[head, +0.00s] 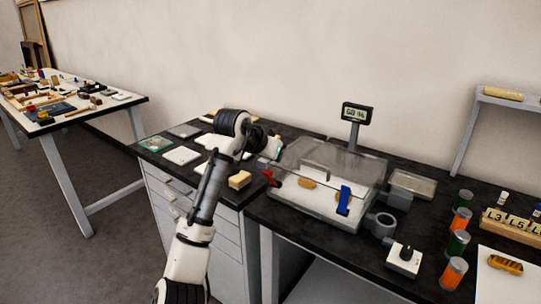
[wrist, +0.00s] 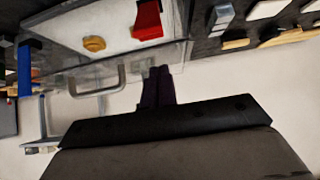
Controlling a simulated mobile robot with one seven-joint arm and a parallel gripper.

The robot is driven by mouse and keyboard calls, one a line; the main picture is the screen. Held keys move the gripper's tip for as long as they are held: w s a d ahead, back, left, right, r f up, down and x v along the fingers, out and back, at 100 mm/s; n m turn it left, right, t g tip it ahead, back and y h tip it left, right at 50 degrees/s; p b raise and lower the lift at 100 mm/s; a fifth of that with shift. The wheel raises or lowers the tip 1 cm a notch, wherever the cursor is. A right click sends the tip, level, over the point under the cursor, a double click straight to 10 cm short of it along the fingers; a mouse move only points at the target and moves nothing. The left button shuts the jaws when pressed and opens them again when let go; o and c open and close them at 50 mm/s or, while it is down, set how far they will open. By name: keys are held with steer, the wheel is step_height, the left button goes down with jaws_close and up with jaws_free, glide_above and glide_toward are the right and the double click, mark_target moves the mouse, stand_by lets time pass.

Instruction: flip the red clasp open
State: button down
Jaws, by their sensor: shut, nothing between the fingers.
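The red clasp (head: 270,178) is at the left front corner of a clear-lidded case (head: 318,207). In the wrist view the red clasp (wrist: 147,20) shows near the top, beyond my fingertips and apart from them. I cannot tell its exact angle. A blue clasp (head: 343,200) is on the case's front; it also shows at the left of the wrist view (wrist: 24,70). My gripper (wrist: 159,72) is shut and empty, its dark fingers side by side near the clear lid's edge. In the head view my wrist is at the case's back left, and the fingertips are hard to make out.
A grey handle (wrist: 98,91) lies left of my fingers in the wrist view. A tan block (head: 239,180) and pale pads (head: 181,155) lie left of the case. A display on a post (head: 356,114) stands behind it. A knob box (head: 403,260) and several jars (head: 453,272) stand right.

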steer(key=shift+w+d+r+p, duration=0.25)
steer(key=shift+d+r+p, duration=0.05)
steer(key=shift+r, duration=0.15)
steer(key=shift+w+d+r+p, duration=0.25)
steer(key=shift+r+p, duration=0.05)
steer(key=shift+r, duration=0.15)
steer(key=f+b+v, duration=0.1)
steer(key=b+v, duration=0.2)
steer(key=v, duration=0.6)
steer(key=shift+s+a, duration=0.45)
steer(key=shift+a, duration=0.05)
steer(key=shift+r, duration=0.15)
